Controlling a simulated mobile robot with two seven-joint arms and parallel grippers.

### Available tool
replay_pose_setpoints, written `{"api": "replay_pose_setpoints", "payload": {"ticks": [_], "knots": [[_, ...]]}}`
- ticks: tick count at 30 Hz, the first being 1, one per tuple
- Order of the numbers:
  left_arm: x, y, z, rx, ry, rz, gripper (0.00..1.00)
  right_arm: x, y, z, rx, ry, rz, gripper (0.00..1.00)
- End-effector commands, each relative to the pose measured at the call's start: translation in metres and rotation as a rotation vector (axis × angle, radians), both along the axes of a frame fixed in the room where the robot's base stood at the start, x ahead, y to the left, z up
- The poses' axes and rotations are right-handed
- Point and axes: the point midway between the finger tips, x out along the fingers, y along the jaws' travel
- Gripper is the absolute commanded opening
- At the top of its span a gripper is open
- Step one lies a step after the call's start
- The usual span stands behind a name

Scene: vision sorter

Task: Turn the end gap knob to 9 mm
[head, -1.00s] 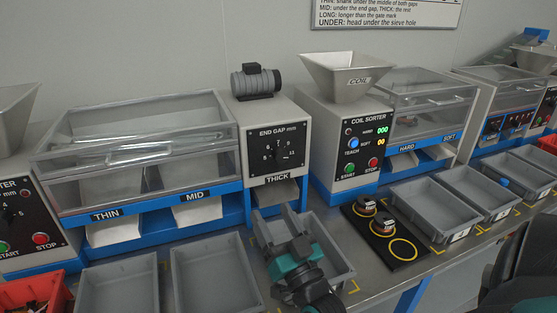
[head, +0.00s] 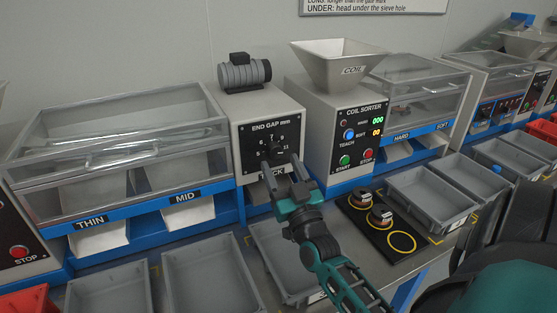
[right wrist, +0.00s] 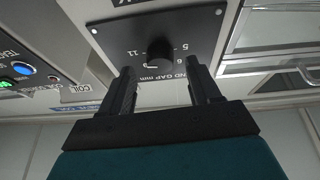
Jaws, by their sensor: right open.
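The end gap knob (head: 275,148) is a small black knob on the black END GAP mm panel (head: 257,134), with a number scale around it. The knob also shows in the right wrist view (right wrist: 160,50), upside down, with a small pale mark on its lower edge there; the exact number it points to is too small to tell. My right gripper (head: 283,168) is open and empty in front of the panel. In the right wrist view its two fingertips (right wrist: 161,74) stand on either side of the knob, seemingly just short of it. My left gripper is not in view.
Below the panel is the THICK chute, partly hidden by my gripper, with grey bins (head: 212,254) along the front. The COIL SORTER (head: 360,138) stands close on the right. A black mat (head: 357,222) with coils in yellow rings lies right of my arm.

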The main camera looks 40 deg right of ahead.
Motion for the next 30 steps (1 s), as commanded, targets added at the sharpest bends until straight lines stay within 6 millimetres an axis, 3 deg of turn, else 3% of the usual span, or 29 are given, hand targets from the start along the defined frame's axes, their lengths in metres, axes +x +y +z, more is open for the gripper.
{"api": "replay_pose_setpoints", "payload": {"ticks": [6, 16, 30], "knots": [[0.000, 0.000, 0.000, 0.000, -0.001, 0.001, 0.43, 0.018, -0.007, 0.008, -0.001, 0.000, 0.001, 0.62], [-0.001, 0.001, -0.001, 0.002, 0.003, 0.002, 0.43, 0.020, -0.007, 0.009, -0.001, 0.001, 0.001, 0.61], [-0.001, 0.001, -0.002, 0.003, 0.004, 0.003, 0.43, 0.020, -0.007, 0.008, 0.000, 0.001, 0.001, 0.16]]}}
